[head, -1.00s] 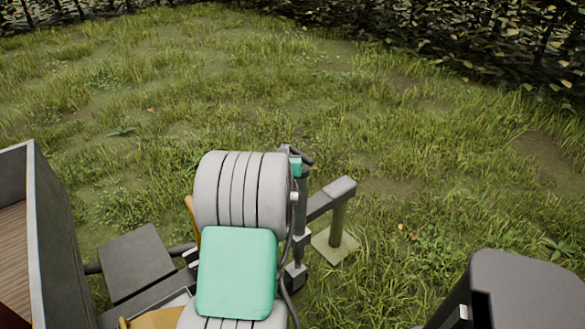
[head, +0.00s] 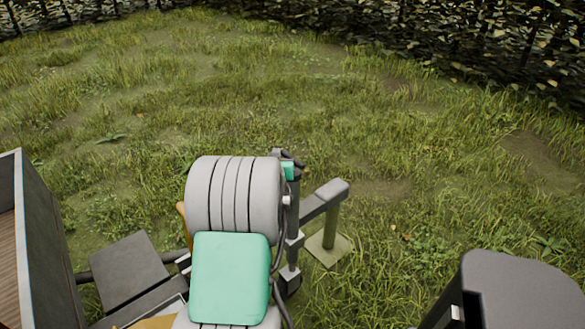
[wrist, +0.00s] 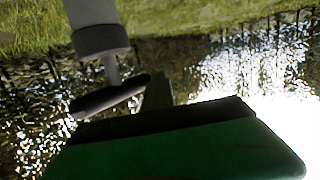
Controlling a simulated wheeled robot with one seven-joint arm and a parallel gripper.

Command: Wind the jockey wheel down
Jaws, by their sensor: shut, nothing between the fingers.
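The jockey wheel's upright tube (head: 294,215) stands just right of my arm in the head view, with a dark foot partly hidden at its base. In the wrist view, which is upside down, the tube (wrist: 95,25) hangs from the top edge. A thin stem leads from it to a dark crank handle (wrist: 110,96). My gripper (wrist: 158,88) is shut and empty, its dark fingers right beside the handle's end. I cannot tell if they touch. In the head view my arm hides most of the gripper near the tube's top.
A grey-walled trailer (head: 38,245) with a wooden floor stands at the left. A grey bar ends in a post (head: 330,222) on a square base plate (head: 328,249) right of the tube. Grass (head: 390,150) beyond is open, up to a hedge (head: 480,35) at the back.

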